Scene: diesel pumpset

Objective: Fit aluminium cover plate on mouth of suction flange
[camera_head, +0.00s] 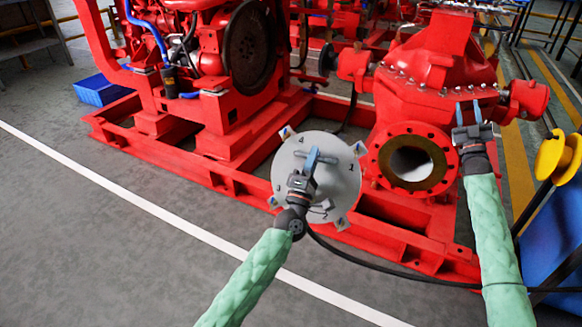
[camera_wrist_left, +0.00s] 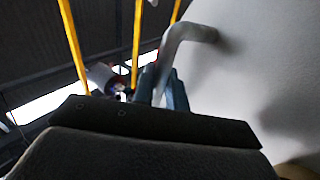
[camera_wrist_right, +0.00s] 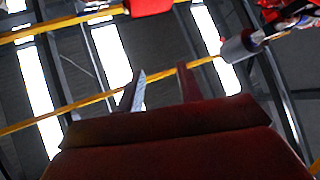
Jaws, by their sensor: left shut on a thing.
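The aluminium cover plate (camera_head: 338,187) is a round grey disc with numbers and small clamps around its rim. My left gripper (camera_head: 312,160) is shut on the handle at its face and holds it upright, left of the suction flange. In the left wrist view the grey handle (camera_wrist_left: 190,32) runs between the fingers (camera_wrist_left: 165,85), with the plate (camera_wrist_left: 270,60) filling the right side. The suction flange (camera_head: 378,160) is a red bolted ring with an open mouth, uncovered. My right gripper (camera_head: 468,112) is open and empty, just right of the flange; its parted fingers also show in the right wrist view (camera_wrist_right: 160,90).
The red pump casing (camera_head: 435,70) rises behind the flange, and the red engine (camera_head: 190,60) stands at left on the red base frame (camera_head: 215,170). A yellow reel (camera_head: 553,155) and blue panel (camera_head: 555,230) are at right. A black cable (camera_head: 390,272) crosses below.

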